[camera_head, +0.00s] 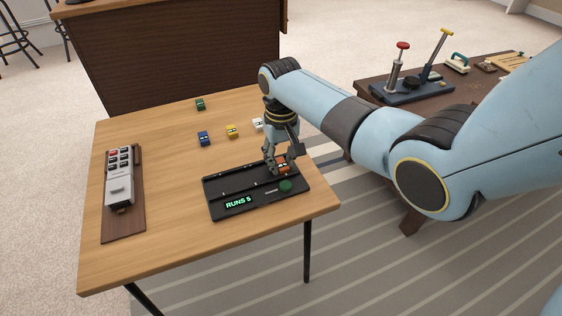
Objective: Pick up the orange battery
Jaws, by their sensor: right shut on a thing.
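The orange battery (285,170) is a small orange and dark block at the right end of a black device (216,187) on the wooden table. My right gripper (277,168) points down at that end and is shut on it. The fingers partly hide the battery, and I cannot tell whether it still touches the device. My left gripper is not in view.
The device has a lit "RUNS 5" display and a green button (286,186). A grey handset (119,185) lies at left on a brown board (124,226).

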